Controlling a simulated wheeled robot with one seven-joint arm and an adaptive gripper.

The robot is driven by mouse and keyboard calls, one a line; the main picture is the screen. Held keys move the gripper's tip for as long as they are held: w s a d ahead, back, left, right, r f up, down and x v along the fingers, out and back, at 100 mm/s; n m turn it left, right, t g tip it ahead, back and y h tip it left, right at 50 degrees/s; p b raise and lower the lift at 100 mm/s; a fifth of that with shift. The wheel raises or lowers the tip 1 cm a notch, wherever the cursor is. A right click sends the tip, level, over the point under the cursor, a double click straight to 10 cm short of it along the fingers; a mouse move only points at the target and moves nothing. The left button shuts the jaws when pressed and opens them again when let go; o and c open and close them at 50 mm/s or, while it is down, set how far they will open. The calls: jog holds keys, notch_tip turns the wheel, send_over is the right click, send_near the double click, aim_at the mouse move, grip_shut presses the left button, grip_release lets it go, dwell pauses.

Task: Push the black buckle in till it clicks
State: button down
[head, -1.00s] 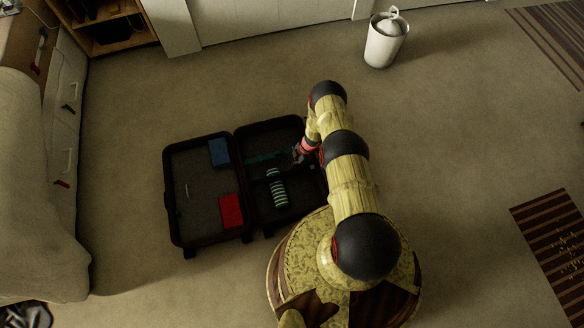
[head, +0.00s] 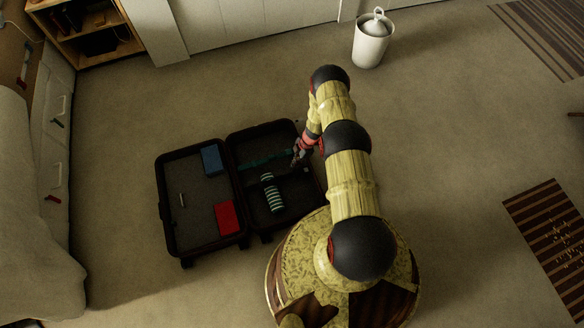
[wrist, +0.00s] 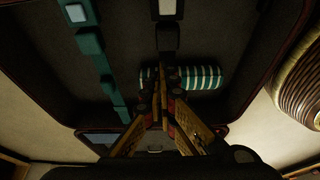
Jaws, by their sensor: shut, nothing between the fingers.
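In the wrist view, a black buckle (wrist: 167,38) lies on a dark strap in one half of the open suitcase (wrist: 235,100). A black piece with a pale centre (wrist: 168,9) sits just above it. Whether the two are joined I cannot tell. My gripper (wrist: 163,98) is shut and empty, its fingertips below the buckle in the picture and apart from it. In the head view, my gripper (head: 297,160) hangs over the right half of the suitcase (head: 240,190), near its upper right corner. The buckle is too small to make out there.
A teal strap (wrist: 95,55) runs left of my gripper. A striped roll (wrist: 200,77) lies close behind the fingers. The left suitcase half holds a blue item (head: 212,159) and a red item (head: 227,217). A white bin (head: 371,42) stands far off.

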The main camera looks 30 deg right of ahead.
aim_at(291, 175)
jog(key=v, duration=0.5)
jog(key=x, duration=0.8)
jog(key=s+x, duration=0.1)
jog(key=x, duration=0.3)
jog(key=shift+a+f, duration=0.1)
jog(key=shift+a, duration=0.3)
jog(key=shift+s+d, duration=0.2)
jog(key=shift+d, duration=0.8)
jog(key=v, duration=1.1)
jog(key=shift+r, duration=0.45)
